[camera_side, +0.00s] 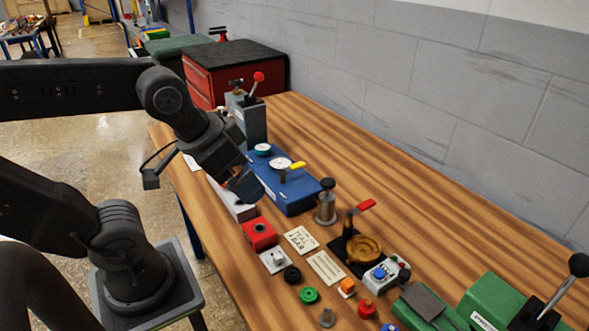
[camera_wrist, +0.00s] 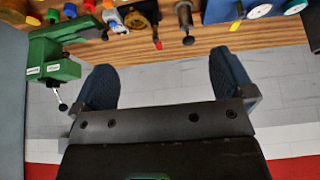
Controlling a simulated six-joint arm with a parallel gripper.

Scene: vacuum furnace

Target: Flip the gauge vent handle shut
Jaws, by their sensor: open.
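The blue gauge box (camera_side: 299,195) stands on the wooden bench in the side view, with a white dial (camera_side: 280,163) and a teal-rimmed dial (camera_side: 263,149) on top. A yellow handle (camera_side: 297,165) sticks out to the right beside the white dial, on a small brass stem. I take it for the gauge vent handle. It also shows in the wrist view as a yellow tip (camera_wrist: 235,26) near the top edge. My gripper (camera_side: 246,187) is open and empty, close to the box's left side and apart from the handle. Its two spread fingers show in the wrist view (camera_wrist: 165,82).
A plunger post (camera_side: 326,205) stands right of the box. A red-handled valve (camera_side: 365,204) with a brass bowl is farther right. Small buttons, cards and a green vise (camera_side: 490,300) fill the near bench. A grey block with a red-ball lever (camera_side: 258,77) stands behind. The wall-side strip is clear.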

